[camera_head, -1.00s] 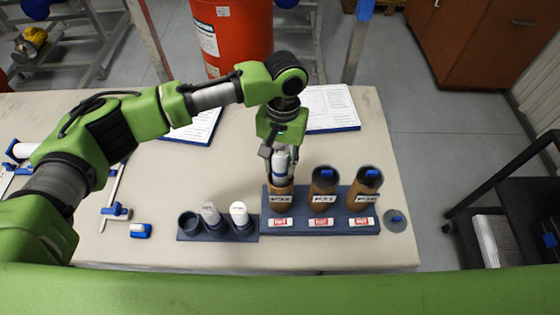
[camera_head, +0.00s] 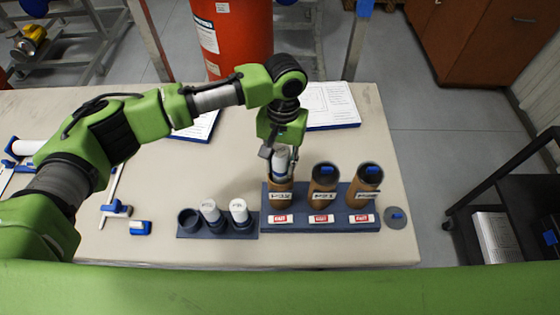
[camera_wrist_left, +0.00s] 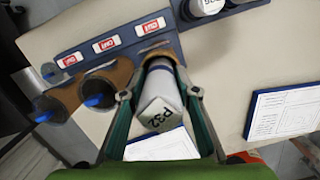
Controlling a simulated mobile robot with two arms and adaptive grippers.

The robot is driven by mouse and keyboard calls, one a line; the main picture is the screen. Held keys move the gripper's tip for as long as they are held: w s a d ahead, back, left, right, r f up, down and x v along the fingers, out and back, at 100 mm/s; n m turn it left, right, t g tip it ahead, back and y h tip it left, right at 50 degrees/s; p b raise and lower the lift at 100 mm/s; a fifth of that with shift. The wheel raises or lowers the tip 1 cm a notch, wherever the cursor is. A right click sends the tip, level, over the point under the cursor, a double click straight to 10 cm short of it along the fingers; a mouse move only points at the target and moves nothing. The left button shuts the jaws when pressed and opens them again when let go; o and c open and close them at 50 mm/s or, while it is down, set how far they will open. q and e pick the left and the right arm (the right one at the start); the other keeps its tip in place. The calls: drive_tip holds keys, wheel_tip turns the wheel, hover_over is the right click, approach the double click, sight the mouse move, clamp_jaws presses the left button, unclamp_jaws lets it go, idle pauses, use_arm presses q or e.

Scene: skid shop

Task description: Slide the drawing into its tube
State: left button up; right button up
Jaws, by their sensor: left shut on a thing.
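My left gripper (camera_head: 281,160) is shut on a white rolled drawing (camera_head: 282,163). In the left wrist view the roll (camera_wrist_left: 158,98) shows its end marked P32 between the fingers. The roll stands almost upright, its far end at the mouth of the leftmost brown tube (camera_head: 280,186); it appears to be partly inside, but the depth is hidden. This tube (camera_wrist_left: 157,51) stands in a blue rack (camera_head: 310,224) beside two brown tubes with blue on top, the middle one (camera_head: 324,187) and the right one (camera_head: 366,187). My right gripper is not in view.
A dark holder (camera_head: 190,235) left of the rack holds two white rolls, one left (camera_head: 210,211) and one right (camera_head: 239,211), and has one empty cup. A grey disc with a blue knob (camera_head: 397,218) lies right of the rack. Papers (camera_head: 333,105) lie behind my gripper.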

sight(280, 152)
use_arm(q)
drive_tip(key=shift+f+b, duration=0.35)
drive_tip(key=shift+f, duration=1.1)
drive_tip(key=o, duration=1.2)
drive_tip(key=shift+o, duration=0.9)
drive_tip(key=o, duration=0.3)
drive_tip(key=shift+r+p, duration=3.55)
drive_tip(key=shift+p, duration=0.7)
drive_tip(key=shift+f, duration=0.1)
